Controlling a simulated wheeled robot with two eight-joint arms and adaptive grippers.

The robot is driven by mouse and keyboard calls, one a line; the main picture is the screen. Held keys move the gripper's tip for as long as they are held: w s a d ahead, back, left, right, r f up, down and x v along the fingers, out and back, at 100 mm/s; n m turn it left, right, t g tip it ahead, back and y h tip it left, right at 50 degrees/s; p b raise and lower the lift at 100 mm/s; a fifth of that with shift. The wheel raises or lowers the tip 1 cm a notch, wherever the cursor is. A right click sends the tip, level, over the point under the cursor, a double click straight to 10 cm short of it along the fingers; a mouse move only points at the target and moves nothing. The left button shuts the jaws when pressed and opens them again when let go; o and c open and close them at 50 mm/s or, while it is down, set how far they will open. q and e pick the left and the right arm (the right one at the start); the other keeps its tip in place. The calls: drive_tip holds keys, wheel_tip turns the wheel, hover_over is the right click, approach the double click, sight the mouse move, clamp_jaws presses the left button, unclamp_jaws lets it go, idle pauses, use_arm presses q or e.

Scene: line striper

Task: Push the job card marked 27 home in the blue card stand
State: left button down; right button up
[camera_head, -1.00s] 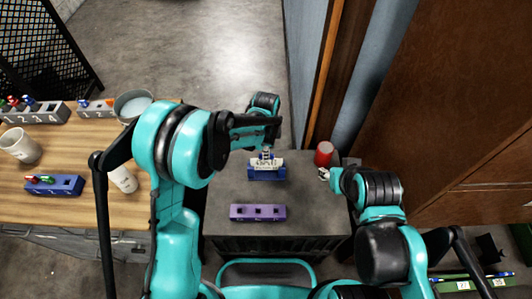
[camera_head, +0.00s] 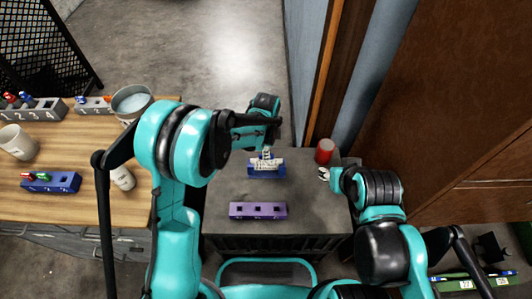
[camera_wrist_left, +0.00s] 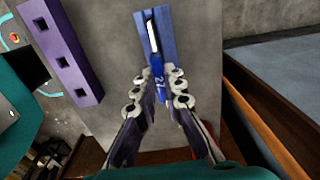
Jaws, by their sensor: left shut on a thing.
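The blue card stand (camera_head: 267,174) sits on the dark cabinet top, in front of my left gripper. A pale card with dark markings, the job card (camera_head: 266,162), stands upright at the stand; its number is not readable in the head view. My left gripper (camera_head: 267,150) reaches down over the stand from behind. In the left wrist view the gripper (camera_wrist_left: 158,82) has its fingertips close together on the card (camera_wrist_left: 157,72), whose near part is blue with light marks. The stand (camera_wrist_left: 170,25) lies just beyond. My right gripper (camera_head: 323,174) is at the right; its jaws are too small to read.
A purple block with square holes (camera_head: 258,210) lies nearer on the cabinet top (camera_head: 225,192). A red can (camera_head: 325,150) stands at the back right near my right gripper. The wooden table (camera_head: 90,202) at left holds cups and blocks with pegs.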

use_arm(q)
drive_tip(key=shift+f, duration=0.4)
drive_tip(key=c, duration=1.2)
unclamp_jaws()
drive_tip(key=shift+r, duration=0.15)
drive_tip(key=shift+r+p, duration=2.2)
drive_tip(key=shift+r, duration=1.2)
